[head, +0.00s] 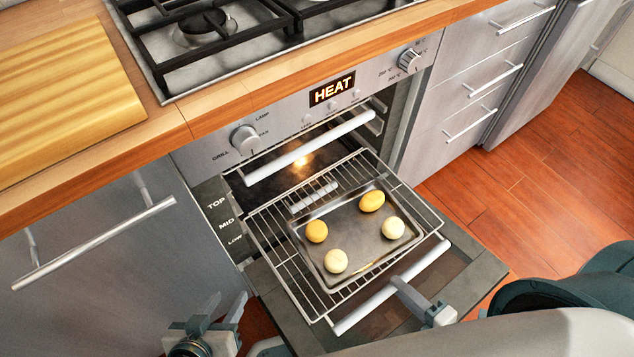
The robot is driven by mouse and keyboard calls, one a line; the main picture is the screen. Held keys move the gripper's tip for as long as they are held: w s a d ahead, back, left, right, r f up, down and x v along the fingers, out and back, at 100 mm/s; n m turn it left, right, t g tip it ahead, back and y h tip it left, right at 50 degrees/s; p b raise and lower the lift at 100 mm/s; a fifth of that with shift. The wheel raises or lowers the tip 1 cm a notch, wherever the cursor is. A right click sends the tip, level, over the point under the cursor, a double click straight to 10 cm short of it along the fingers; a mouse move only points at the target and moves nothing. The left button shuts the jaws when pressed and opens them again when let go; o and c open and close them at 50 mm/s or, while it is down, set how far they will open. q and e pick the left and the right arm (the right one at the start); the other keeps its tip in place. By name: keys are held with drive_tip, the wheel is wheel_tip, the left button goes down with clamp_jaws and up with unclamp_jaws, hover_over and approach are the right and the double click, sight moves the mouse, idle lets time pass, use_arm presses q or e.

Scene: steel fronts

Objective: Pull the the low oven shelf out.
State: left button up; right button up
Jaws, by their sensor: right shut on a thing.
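The oven shelf (262,238) is a wire rack drawn well out of the oven (219,214), over the lowered door (481,275). A white bar handle (359,312) runs along its front edge. A metal tray (366,240) with several round yellow and cream pieces lies on the rack. My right gripper (402,288) is shut on the shelf's handle; my forearm hides part of it. My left gripper (226,308) is open and empty, left of the lowered door. Labels TOP, MID and LOW mark the left oven wall; the rack's exact level is hard to tell.
A second white bar (310,148) crosses the oven's mouth above the rack. The control panel (330,92) reads HEAT. A closed cabinet (90,265) with a bar handle is at left, drawers (485,80) at right. Wooden floor (540,160) is free at right.

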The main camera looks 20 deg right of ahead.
drive_tip(key=shift+s+d, duration=0.2)
drive_tip(key=shift+s, duration=0.35)
drive_tip(key=shift+s+d, duration=0.2)
drive_tip(key=shift+s, duration=0.3)
use_arm(q)
drive_tip(key=shift+s+a+f+g+y, duration=0.3)
drive_tip(key=shift+s+a+f+g, duration=0.1)
drive_tip(key=shift+s+a+g, duration=0.15)
use_arm(e)
drive_tip(key=shift+s+d, duration=0.25)
drive_tip(key=shift+s, duration=0.4)
drive_tip(key=shift+s+d, duration=0.2)
drive_tip(key=shift+s, duration=0.4)
drive_tip(key=o, duration=0.9)
use_arm(q)
drive_tip(key=shift+d, duration=0.15)
use_arm(e)
drive_tip(key=shift+s+d+p, duration=0.3)
drive_tip(key=shift+s+p, duration=0.15)
drive_tip(key=shift+s, duration=0.45)
use_arm(q)
drive_tip(key=shift+r, duration=0.5)
use_arm(e)
drive_tip(key=shift+s+d, duration=0.2)
drive_tip(key=shift+s, duration=0.45)
drive_tip(key=shift+s+d, duration=0.25)
drive_tip(key=shift+s, duration=0.35)
drive_tip(key=shift+s+d, duration=0.2)
drive_tip(key=shift+s, duration=0.45)
